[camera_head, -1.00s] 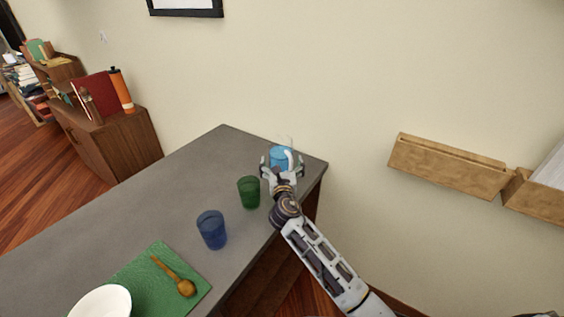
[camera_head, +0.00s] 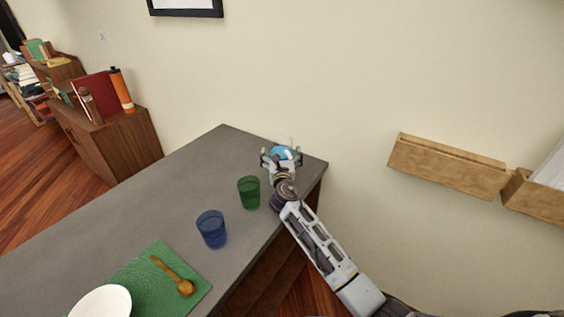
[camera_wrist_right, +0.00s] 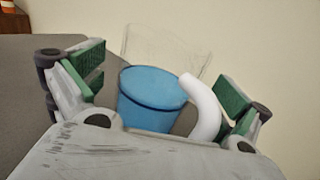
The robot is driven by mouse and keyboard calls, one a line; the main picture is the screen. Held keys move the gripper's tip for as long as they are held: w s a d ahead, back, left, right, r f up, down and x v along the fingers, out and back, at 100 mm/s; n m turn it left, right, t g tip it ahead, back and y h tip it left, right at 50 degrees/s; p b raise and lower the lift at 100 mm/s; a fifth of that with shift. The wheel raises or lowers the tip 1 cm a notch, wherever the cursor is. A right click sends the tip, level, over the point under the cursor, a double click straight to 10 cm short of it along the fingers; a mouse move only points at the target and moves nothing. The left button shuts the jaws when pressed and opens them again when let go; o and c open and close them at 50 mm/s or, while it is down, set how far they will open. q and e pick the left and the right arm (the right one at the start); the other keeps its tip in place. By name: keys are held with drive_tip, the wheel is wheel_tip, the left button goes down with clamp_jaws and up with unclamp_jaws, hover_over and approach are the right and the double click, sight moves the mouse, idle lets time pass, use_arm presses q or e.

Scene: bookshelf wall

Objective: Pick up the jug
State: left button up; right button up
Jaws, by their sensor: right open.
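The jug (camera_head: 284,153) stands near the far right corner of the grey table; it is clear at the top, with blue lower down and a white handle. My right gripper (camera_head: 281,158) is open at the jug and hides part of it in the head view. In the right wrist view the jug (camera_wrist_right: 150,98) is between the two spread green-padded fingers, its white handle (camera_wrist_right: 203,108) towards the right finger. The fingers look apart from the jug; its base is hidden by the gripper body. My left gripper is not in view.
A green cup (camera_head: 249,192) and a blue cup (camera_head: 212,229) stand close by on the grey table (camera_head: 150,205). A wooden spoon (camera_head: 180,283) lies on a green mat (camera_head: 135,283) beside a white bowl (camera_head: 102,302). The wall is close behind the jug.

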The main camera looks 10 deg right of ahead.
drive_tip(key=c, duration=2)
drive_tip(key=shift+r, duration=0.15)
drive_tip(key=shift+c, duration=0.3)
